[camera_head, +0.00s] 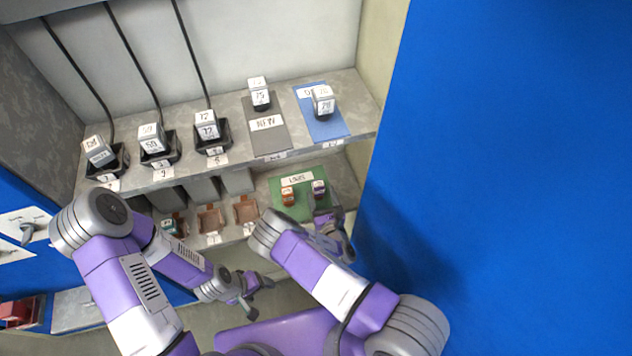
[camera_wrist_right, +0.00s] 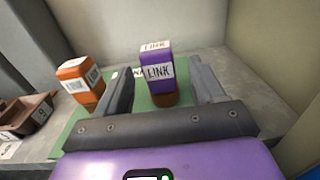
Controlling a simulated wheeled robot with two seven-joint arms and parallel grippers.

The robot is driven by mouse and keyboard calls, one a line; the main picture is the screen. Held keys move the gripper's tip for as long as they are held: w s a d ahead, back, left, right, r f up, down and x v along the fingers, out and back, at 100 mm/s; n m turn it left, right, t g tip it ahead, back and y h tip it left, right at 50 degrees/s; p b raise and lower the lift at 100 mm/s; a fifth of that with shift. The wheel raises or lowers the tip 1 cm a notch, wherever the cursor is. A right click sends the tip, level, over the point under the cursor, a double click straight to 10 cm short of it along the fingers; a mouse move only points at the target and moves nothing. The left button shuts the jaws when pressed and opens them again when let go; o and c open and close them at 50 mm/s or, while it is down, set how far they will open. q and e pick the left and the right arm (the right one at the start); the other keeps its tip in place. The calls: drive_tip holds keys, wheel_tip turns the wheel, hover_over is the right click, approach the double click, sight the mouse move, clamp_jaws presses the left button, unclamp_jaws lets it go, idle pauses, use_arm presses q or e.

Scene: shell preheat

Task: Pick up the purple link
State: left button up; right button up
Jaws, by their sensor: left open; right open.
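The purple link (camera_wrist_right: 157,70) is a small purple block with white LINK labels. It stands upright on the green mat (camera_wrist_right: 78,127) on the lower shelf, and it also shows in the head view (camera_head: 319,188). My right gripper (camera_wrist_right: 160,88) is open, with one finger on each side of the purple link in the wrist view; I see gaps and cannot tell that it touches. In the head view my right gripper (camera_head: 330,217) is just in front of the link. My left gripper (camera_head: 257,292) is open and empty, low and in front of the shelf.
An orange block (camera_wrist_right: 80,80) stands on the mat left of the link. Open brown boxes (camera_head: 210,219) sit further left on the lower shelf. The upper shelf (camera_head: 232,128) overhangs, bearing labelled grey blocks. A blue wall (camera_head: 480,180) bounds the right side.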

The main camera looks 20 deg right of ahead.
sight(317, 182)
drive_tip(key=shift+w+r, duration=0.1)
drive_tip(key=shift+w, duration=0.7)
drive_tip(key=w+b, duration=0.1)
drive_tip(key=w, duration=0.3)
drive_tip(key=shift+a, duration=0.1)
drive_tip(key=c, duration=1.2)
drive_tip(key=s+r+p, duration=0.1)
drive_tip(key=s+r, duration=0.1)
drive_tip(key=r, duration=0.4)
drive_tip(key=s+d+r+p, duration=0.1)
drive_tip(key=s+r, duration=0.2)
drive_tip(key=r, duration=0.4)
drive_tip(key=s+r+p, duration=0.1)
drive_tip(key=s+r, duration=0.2)
drive_tip(key=r, duration=0.4)
drive_tip(key=shift+d+p, duration=0.3)
drive_tip(key=shift+p, duration=0.05)
